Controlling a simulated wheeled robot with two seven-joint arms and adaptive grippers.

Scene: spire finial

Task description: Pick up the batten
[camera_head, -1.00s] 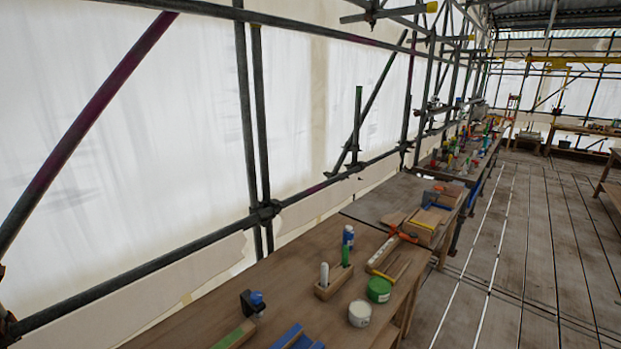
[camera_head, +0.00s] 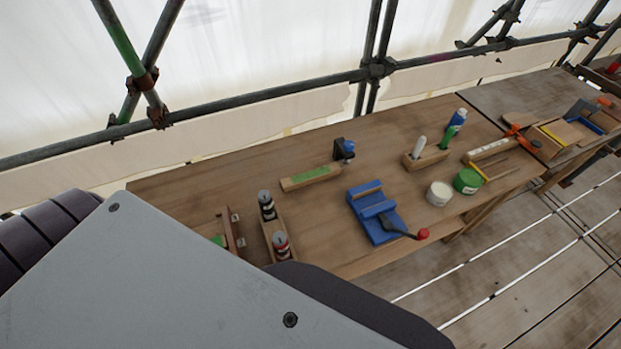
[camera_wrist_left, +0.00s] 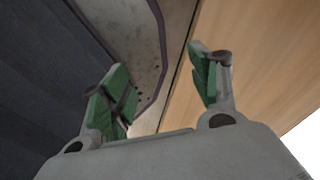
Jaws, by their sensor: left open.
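Several wooden pieces lie on the workbench (camera_head: 215,190), and I cannot tell for sure which is the batten. A short wooden bar with a green strip on top (camera_head: 311,177) lies at the middle of the bench. A pale bar with dark marks (camera_head: 487,150) lies further right. In the left wrist view my left gripper (camera_wrist_left: 160,88) is open, its green-padded fingers apart with nothing between them. I cannot place it over the bench; the head view does not show its fingers. My right gripper is in neither view.
A blue vise-like tool with a red-knobbed lever (camera_head: 376,217), a wooden holder with two dark bottles (camera_head: 271,236), white (camera_head: 439,194) and green (camera_head: 467,181) tubs, and a block with upright handles (camera_head: 425,158) stand on the bench. Scaffold poles (camera_head: 250,100) run behind it.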

